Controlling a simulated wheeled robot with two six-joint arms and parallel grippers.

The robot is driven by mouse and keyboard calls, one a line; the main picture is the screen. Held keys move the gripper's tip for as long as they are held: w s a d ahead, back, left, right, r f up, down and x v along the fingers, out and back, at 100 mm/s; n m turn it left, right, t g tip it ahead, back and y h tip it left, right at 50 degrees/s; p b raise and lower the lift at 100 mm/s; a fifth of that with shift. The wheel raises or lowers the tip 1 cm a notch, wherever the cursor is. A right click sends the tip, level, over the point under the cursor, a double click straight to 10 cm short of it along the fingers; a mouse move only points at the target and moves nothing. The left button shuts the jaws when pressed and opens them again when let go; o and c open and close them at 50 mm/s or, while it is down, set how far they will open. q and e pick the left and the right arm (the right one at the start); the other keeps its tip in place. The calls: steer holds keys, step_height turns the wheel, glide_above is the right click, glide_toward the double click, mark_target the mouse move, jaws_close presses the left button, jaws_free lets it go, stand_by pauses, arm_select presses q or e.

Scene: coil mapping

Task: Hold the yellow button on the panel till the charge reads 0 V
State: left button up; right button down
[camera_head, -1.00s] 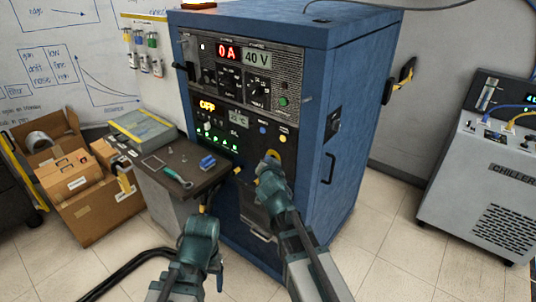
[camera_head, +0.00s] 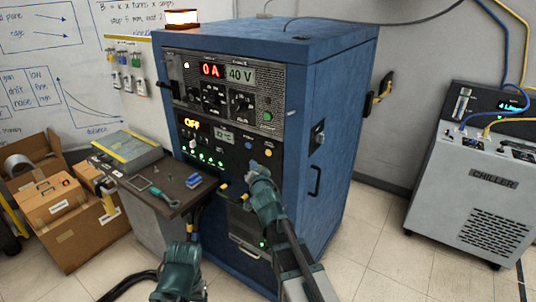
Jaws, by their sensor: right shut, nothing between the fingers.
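The yellow button (camera_head: 268,153) is on the front panel of the blue cabinet, just right of a blue button (camera_head: 248,145). My right gripper (camera_head: 254,166) is shut and empty in front of the panel, its tips just below and left of the yellow button in the picture. I cannot tell whether it touches the panel. The upper display (camera_head: 240,75) reads 40 V, beside a red 0 A readout (camera_head: 211,70).
A dark shelf (camera_head: 180,193) with a screwdriver-like tool and a blue block juts out left of the cabinet. Cardboard boxes (camera_head: 75,235) stand at far left. A grey chiller (camera_head: 480,190) stands right. Floor between cabinet and chiller is clear.

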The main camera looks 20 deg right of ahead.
mark_target(269, 152)
steer(key=shift+w+d, duration=0.9)
steer(key=shift+d, duration=0.3)
steer(key=shift+w+d, duration=0.9)
steer(key=shift+d, duration=0.25)
steer(key=shift+w+d, duration=0.15)
stand_by(0.3)
steer(key=shift+w+d, duration=0.15)
steer(key=shift+d, duration=0.05)
